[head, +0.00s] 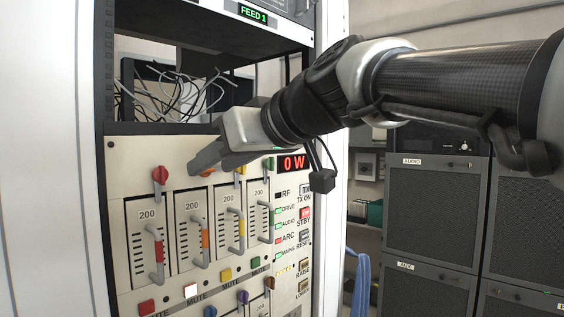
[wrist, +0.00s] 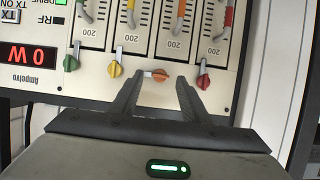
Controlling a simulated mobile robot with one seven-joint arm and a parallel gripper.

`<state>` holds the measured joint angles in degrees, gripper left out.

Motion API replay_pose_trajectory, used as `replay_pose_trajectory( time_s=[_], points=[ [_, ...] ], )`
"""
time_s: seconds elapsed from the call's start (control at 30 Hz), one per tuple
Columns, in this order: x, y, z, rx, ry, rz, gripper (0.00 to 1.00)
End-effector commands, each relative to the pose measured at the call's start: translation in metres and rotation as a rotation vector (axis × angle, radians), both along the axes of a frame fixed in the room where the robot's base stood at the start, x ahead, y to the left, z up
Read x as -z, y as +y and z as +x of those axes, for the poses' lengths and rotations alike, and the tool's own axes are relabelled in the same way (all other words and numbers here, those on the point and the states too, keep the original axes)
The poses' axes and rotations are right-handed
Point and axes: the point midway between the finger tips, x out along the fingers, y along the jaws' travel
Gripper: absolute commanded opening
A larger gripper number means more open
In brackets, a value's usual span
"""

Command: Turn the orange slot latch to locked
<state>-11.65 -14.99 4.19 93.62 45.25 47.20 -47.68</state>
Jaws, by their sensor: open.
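The orange slot latch (wrist: 156,74) is a small knob above the second slot from the left in the head view. In the wrist view, which is upside down, it lies sideways, while the neighbouring latches stand more upright. My gripper (wrist: 158,86) is open, with one finger on each side of the orange latch in that view. I cannot tell whether the fingers touch it. In the head view my gripper (head: 200,163) is at the panel, and its fingers cover most of the orange latch.
The red latch (head: 160,175) is left of my gripper; the yellow latch (wrist: 115,68) and green latch (wrist: 70,63) are on the other side. Slot modules with coloured handles (head: 205,238) sit below. Loose cables (head: 180,90) hang in the open bay above. Dark cabinets (head: 430,215) stand right.

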Motion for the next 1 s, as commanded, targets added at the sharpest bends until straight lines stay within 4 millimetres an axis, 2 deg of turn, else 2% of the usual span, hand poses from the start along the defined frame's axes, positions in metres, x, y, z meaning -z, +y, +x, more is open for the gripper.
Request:
replay_pose_trajectory(
  time_s=[0.13,0.4,0.47,0.67,1.0],
  points=[
    [0.0041,0.0073,0.0057,-0.001,0.000,0.000,0.42],
    [0.0047,0.0083,0.0065,0.000,0.000,0.000,0.42],
    [0.0047,0.0082,0.0066,0.000,0.000,0.000,0.35],
    [0.0045,0.0081,0.0065,0.000,0.000,0.000,0.02],
    [0.0056,0.0072,0.0074,0.001,0.036,0.031,0.01]
  ],
)
